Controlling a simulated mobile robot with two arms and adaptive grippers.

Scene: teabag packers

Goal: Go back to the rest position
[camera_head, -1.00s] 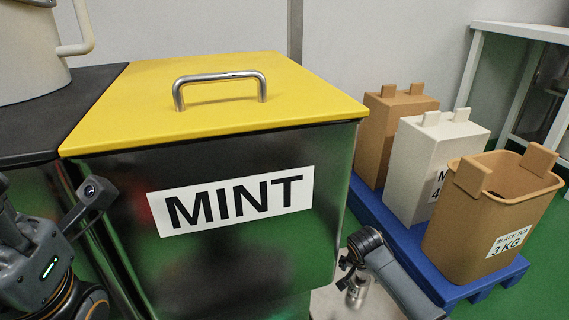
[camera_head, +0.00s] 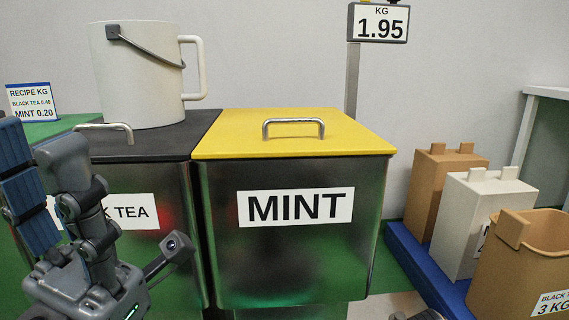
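My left gripper (camera_head: 42,155) stands at the lower left, fingers pointing up, in front of the black tea bin. Its two fingers are apart with a gap and nothing visible between them. Only a small dark tip of my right arm shows at the bottom edge, right of the mint bin; the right gripper's fingers are out of view. The steel mint bin (camera_head: 290,255) has its yellow lid (camera_head: 240,135) shut. The black tea bin (camera_head: 165,185) beside it has a shut black lid (camera_head: 175,140).
A white jug (camera_head: 140,80) stands on the black lid. A scale display (camera_head: 379,23) behind reads 1.95. A recipe sign (camera_head: 33,102) is at the left. Brown (camera_head: 435,190), white (camera_head: 480,220) and open tan (camera_head: 525,265) containers stand on a blue pallet (camera_head: 420,262) at the right.

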